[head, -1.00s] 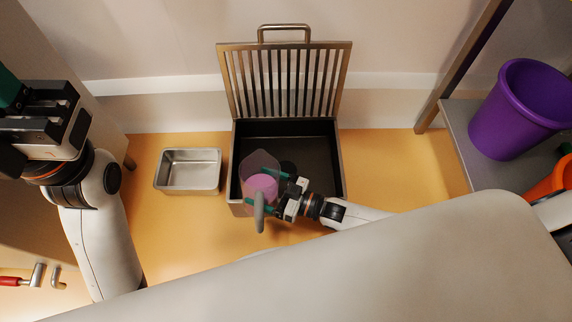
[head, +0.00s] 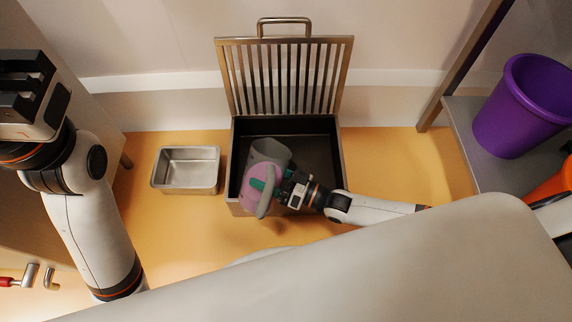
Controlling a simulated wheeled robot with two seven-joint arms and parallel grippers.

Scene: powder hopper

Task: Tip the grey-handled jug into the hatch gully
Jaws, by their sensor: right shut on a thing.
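The grey-handled jug (head: 270,153) is see-through, with pink contents showing toward its near end. It is over the open hatch gully (head: 314,145), a dark rectangular box in the floor area, and looks tilted with its far end toward the back. Its grey handle (head: 267,197) faces the near side. My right gripper (head: 270,187) is shut on the jug from the right, its teal fingers partly seen against the pink. Whether powder is leaving the jug I cannot tell. My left gripper (head: 28,90) is at the left edge, its fingertips out of view.
The slatted grate (head: 284,75) stands raised behind the gully, its handle on top. An empty steel tray (head: 187,169) sits on the orange floor left of the gully. A purple bin (head: 522,107) stands on a grey shelf at right, an orange one (head: 552,187) nearer. Floor right of the gully is clear.

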